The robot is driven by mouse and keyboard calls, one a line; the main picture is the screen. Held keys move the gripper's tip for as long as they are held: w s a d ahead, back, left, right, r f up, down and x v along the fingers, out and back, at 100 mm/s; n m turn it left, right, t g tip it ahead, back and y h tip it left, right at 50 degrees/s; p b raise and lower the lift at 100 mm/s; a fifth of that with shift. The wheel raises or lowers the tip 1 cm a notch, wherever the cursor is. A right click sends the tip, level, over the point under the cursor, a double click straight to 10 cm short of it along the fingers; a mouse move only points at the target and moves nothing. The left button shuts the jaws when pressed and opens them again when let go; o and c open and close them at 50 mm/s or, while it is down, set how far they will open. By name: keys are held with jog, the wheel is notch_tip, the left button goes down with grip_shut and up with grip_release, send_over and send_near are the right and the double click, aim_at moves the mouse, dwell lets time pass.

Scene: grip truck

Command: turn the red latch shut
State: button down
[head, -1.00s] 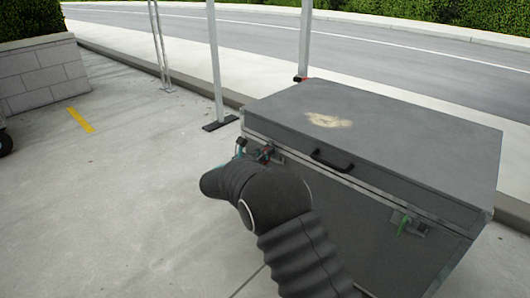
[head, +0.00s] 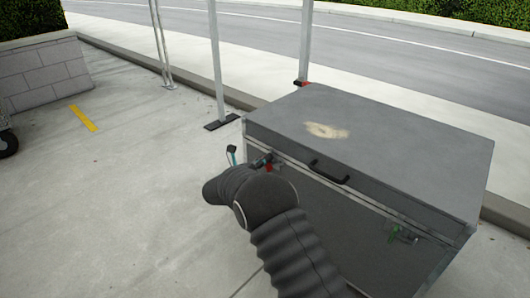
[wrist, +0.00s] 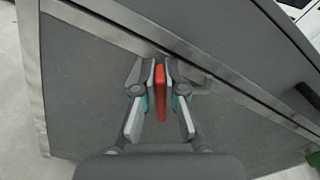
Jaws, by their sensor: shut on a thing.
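The red latch (head: 268,169) is on the front of the grey case (head: 340,205), near its left end and just below the lid seam. In the wrist view the red latch (wrist: 161,92) is a narrow handle pointing up and down the picture, at an angle to the slanting metal edge strip. My gripper (wrist: 161,84) is shut on it, one finger pad on each side. In the head view my gripper (head: 262,161) is partly hidden behind my arm. The case lid (head: 400,145) is down.
A black carry handle (head: 329,173) is at the case's front middle, with a green latch (head: 394,234) to its right. Metal posts (head: 216,70) stand behind the case. Open concrete lies to the left, with a low block wall (head: 45,75) beyond.

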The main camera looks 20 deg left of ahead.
jog(key=n+p, duration=0.1)
jog(key=n, duration=0.1)
jog(key=n+p, duration=0.2)
jog(key=n, duration=0.1)
jog(key=shift+w+a+f+n, duration=0.1)
jog(key=shift+a+f+n, duration=0.05)
jog(key=shift+a+n, duration=0.2)
jog(key=n, duration=0.3)
jog(key=f+n+p, duration=0.1)
jog(key=n, duration=0.2)
jog(key=shift+a, duration=0.2)
jog(key=c, duration=1.2)
grip_release()
jog(key=shift+a+f, duration=0.1)
jog(key=shift+c, duration=0.2)
jog(key=shift+d, duration=0.2)
jog(key=v, duration=1.2)
